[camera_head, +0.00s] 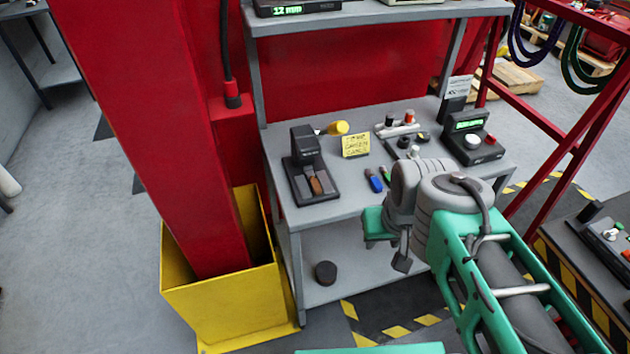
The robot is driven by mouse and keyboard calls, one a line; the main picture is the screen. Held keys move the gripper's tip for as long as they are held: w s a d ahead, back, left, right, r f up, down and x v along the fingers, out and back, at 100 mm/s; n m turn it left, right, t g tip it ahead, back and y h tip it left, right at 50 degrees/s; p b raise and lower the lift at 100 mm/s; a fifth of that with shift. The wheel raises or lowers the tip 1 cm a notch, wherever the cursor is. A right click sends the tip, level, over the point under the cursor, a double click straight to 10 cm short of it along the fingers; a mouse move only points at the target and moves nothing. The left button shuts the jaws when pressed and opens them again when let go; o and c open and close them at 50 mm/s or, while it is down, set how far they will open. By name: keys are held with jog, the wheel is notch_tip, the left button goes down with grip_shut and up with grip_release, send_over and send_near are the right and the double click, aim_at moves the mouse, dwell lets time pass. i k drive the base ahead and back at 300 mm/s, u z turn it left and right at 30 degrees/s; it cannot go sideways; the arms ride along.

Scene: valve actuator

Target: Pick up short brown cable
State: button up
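I cannot make out a short brown cable for certain. Blue and green cable loops (533,38) hang from the red frame at the top right, cut off by the picture edge. A small brown piece (316,186) sits in a black stand on the grey workbench (345,207); I cannot tell if it is a cable. My green and grey arm reaches in from the lower right. My gripper (402,262) seems to be the dark part below the wrist, in front of the bench edge. The arm partly hides it, and its fingers are too unclear to judge. No held object shows.
The bench holds a yellow-handled tool (338,128), a yellow note (356,145), small blue and green items and a device with a green display (470,124). A red column (165,130) stands in a yellow guard (225,305) at left. A red frame (560,135) stands at right.

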aim_at(314, 184)
jog(key=k, duration=1.3)
jog(key=u, duration=0.85)
jog(key=i, duration=1.15)
jog(key=u, duration=0.2)
